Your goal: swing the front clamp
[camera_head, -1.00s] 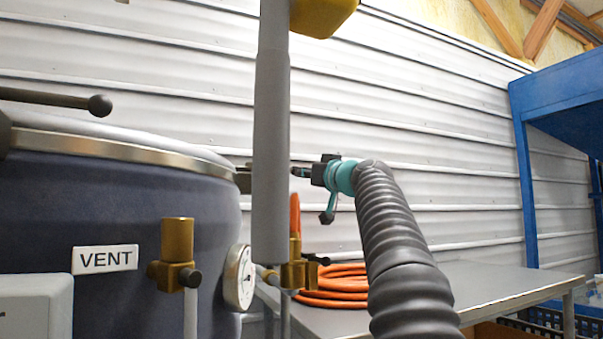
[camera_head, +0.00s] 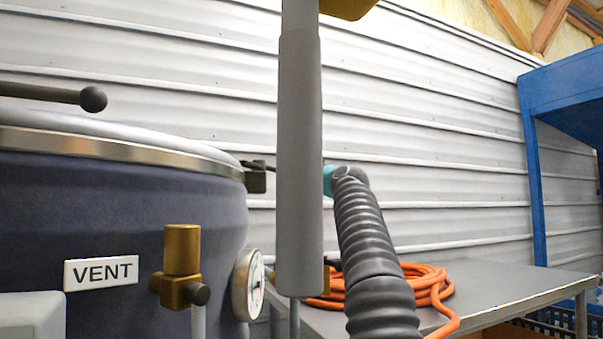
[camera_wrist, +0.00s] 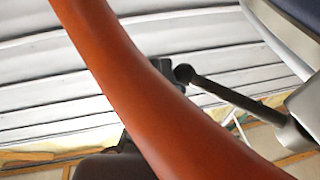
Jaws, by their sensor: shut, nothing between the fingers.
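A dark clamp bar with a ball knob (camera_wrist: 240,98) crosses the right of the wrist view and joins a pale metal fitting (camera_wrist: 303,112). In the head view a dark bar with a ball end (camera_head: 50,93) lies above the steel lid rim (camera_head: 130,150) at the left. A small bracket (camera_head: 256,178) sits at the rim's right end.
An orange-red curved piece (camera_wrist: 125,75) crosses the wrist view close to the camera. A VENT label (camera_head: 101,272), brass valve (camera_head: 182,250) and gauge (camera_head: 247,284) are on the dark vessel. An orange hose (camera_head: 430,285) lies on a table.

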